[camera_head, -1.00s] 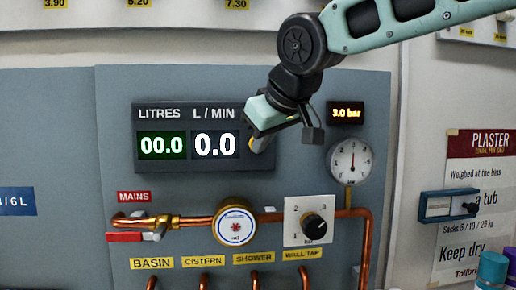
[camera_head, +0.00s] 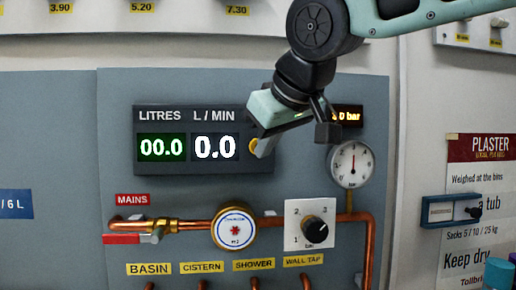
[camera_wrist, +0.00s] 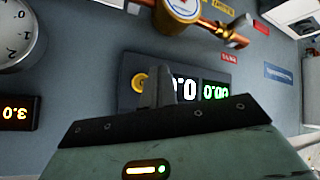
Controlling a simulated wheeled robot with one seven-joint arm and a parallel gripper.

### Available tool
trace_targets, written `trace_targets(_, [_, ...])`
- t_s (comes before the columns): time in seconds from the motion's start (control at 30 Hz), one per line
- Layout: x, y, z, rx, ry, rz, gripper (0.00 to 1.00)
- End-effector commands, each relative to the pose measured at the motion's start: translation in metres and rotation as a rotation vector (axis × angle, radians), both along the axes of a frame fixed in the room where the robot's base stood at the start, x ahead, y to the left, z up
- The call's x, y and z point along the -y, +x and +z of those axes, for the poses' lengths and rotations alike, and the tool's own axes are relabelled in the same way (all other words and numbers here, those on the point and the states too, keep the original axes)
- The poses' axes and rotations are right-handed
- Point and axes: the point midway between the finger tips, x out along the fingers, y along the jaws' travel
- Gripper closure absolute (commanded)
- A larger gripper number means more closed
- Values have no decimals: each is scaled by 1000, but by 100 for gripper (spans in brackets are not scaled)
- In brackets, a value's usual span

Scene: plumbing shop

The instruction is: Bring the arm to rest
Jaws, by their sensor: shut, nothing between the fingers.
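My gripper (camera_head: 259,148) is shut and empty in front of the right end of the dark meter display (camera_head: 180,166), by its yellow button. In the head view the arm comes in from the top right. In the wrist view the shut fingers (camera_wrist: 158,88) stand before the same display (camera_wrist: 130,98), seen upside down. Whether the fingertips touch the display or the button cannot be told. The display reads 00.0 litres and 0.0 L/min.
A pressure gauge (camera_head: 351,164) is at right. My arm partly hides the 3.0 bar readout (camera_head: 349,116). A blue holder (camera_head: 451,210) sits farther right.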

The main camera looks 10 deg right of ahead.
Motion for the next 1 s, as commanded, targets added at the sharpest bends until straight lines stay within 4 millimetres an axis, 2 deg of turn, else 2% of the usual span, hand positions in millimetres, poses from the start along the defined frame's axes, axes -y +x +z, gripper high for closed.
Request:
trace_targets(0.2, [0, 0, -1, -1, 0, 0, 100])
trace_targets(0.27, [-1, -4, -15, -25, -9, 7, 100])
trace_targets(0.37, [-4, -18, -56, -98, -29, 24, 100])
trace_targets(0.47, [-5, -44, -117, -213, -58, 48, 100])
trace_targets(0.5, [-4, -58, -144, -266, -73, 55, 100])
trace_targets(0.6, [4, -95, -207, -395, -105, 68, 100])
trace_targets(0.7, [18, -137, -263, -521, -138, 70, 100])
trace_targets(0.83, [40, -186, -318, -654, -176, 60, 100])
trace_targets(0.9, [51, -206, -337, -707, -191, 51, 100])
trace_targets(1.0, [62, -226, -354, -755, -205, 42, 100])
